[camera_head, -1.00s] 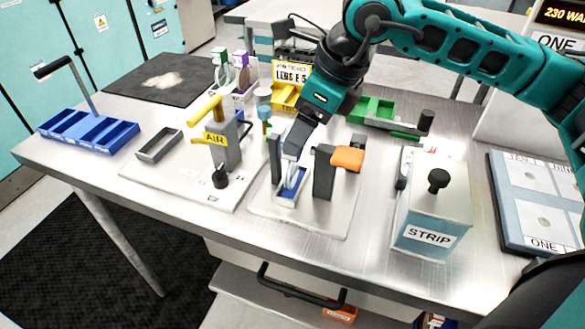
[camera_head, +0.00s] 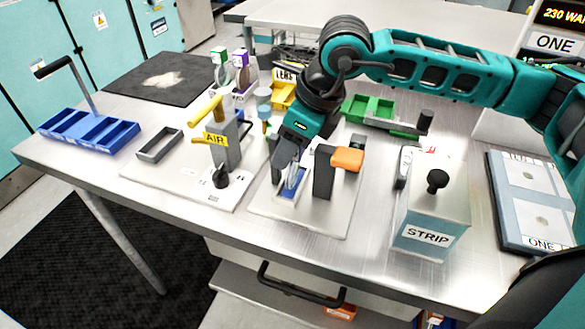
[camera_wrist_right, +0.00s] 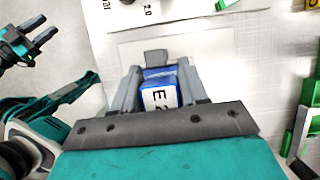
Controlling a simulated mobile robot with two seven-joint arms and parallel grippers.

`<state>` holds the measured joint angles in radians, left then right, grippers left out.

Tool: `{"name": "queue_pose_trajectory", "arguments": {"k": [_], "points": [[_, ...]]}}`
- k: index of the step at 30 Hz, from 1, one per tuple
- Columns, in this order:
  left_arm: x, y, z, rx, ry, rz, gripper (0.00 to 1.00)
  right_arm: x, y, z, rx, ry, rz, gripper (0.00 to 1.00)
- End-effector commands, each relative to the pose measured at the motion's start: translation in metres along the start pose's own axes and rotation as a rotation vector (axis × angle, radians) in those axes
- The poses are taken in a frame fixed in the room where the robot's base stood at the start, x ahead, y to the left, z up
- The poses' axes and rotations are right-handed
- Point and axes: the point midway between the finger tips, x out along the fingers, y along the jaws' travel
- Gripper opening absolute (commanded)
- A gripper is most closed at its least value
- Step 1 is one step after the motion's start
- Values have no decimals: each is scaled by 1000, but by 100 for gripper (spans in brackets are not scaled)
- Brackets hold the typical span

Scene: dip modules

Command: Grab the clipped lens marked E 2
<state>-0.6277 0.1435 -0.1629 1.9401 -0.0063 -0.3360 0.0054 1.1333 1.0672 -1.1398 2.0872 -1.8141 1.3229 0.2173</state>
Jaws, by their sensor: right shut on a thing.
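The clipped lens marked E 2 (camera_wrist_right: 160,97) shows in the right wrist view as a blue clip with a white label. It sits between the two fingers of my right gripper (camera_wrist_right: 160,90), which is shut on it. In the head view my right gripper (camera_head: 287,172) points down at a small blue-floored holder (camera_head: 291,190) on a pale plate, and the clear lens shows at its fingertips. The fingers hide part of the clip. I cannot tell whether the clip still touches the holder. My left gripper (camera_wrist_right: 36,34) shows open and empty in the right wrist view.
A black post with an orange handle (camera_head: 347,158) stands just right of the right gripper. The AIR post (camera_head: 221,148) with a yellow handle stands to the left. The STRIP box (camera_head: 430,225) is at the right. A blue tray (camera_head: 88,130) is far left, green bins (camera_head: 370,108) behind.

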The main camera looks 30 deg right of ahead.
Motion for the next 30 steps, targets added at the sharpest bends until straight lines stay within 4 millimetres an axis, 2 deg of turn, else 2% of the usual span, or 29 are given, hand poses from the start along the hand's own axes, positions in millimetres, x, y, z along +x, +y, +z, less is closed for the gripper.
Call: {"name": "queue_pose_trajectory", "arguments": {"k": [1, 10, 19, 23, 26, 30], "points": [[0, 0, 0, 0, 1, 0, 43, 0, 0, -1, 0, 2, 0, 28], [1, 0, -2, 0, 3, -1, 43, 0, 0, -1, 0, 3, 1, 0], [1, -1, -3, 0, 6, -2, 43, -1, 0, 0, 0, 3, 1, 0], [1, -1, -3, 0, 6, -2, 43, -8, 0, 3, 0, 2, 0, 0], [1, -1, -3, 0, 6, -1, 43, -18, 0, 8, -1, 1, -1, 0], [1, -1, -4, 0, 6, -1, 43, -42, 0, 18, -1, -2, -2, 0]]}}
